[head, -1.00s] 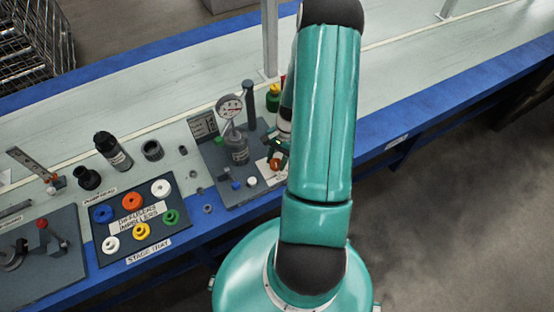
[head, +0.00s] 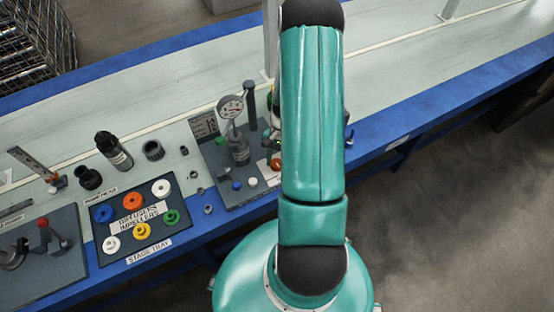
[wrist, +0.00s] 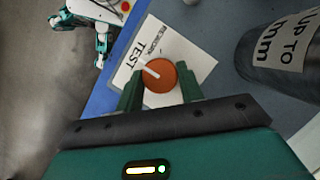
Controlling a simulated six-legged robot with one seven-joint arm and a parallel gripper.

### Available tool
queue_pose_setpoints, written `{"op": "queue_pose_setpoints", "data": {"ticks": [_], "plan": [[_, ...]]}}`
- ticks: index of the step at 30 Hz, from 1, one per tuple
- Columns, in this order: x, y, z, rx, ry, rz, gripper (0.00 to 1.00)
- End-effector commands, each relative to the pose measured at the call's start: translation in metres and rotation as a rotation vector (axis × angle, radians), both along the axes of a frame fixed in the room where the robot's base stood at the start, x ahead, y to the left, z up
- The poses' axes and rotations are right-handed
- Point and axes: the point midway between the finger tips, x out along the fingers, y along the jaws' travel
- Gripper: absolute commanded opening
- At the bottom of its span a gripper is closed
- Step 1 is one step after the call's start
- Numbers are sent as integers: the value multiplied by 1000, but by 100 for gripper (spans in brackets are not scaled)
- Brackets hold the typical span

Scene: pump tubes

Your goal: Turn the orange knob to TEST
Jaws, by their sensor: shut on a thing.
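The orange knob (wrist: 160,84) sits between the two green fingers of my gripper (wrist: 160,88) in the wrist view. The fingers are shut on its sides. A white pointer line on the knob points to the upper left, toward the word TEST on the white label (wrist: 190,48). The label also carries another word, apparently REWORK. In the head view, a small part of the knob (head: 276,164) shows beside my arm, which hides most of the gripper.
A dark cylinder (wrist: 285,50) with a printed label stands right of the knob in the wrist view. In the head view, a round gauge (head: 231,107) stands on the same grey plate. The tray (head: 103,245) with several coloured impellers lies further left.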

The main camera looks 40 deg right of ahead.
Motion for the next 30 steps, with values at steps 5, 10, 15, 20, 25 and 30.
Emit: {"op": "queue_pose_setpoints", "data": {"ticks": [5,10,15,20,25,30], "plan": [[0,0,0,0,0,-1,55],[0,0,0,0,0,-1,59],[0,-1,1,-1,-1,-1,59],[4,-7,16,-3,-2,-1,59],[11,-18,48,-4,-5,-1,59],[17,-31,83,-5,-4,-2,59]]}}
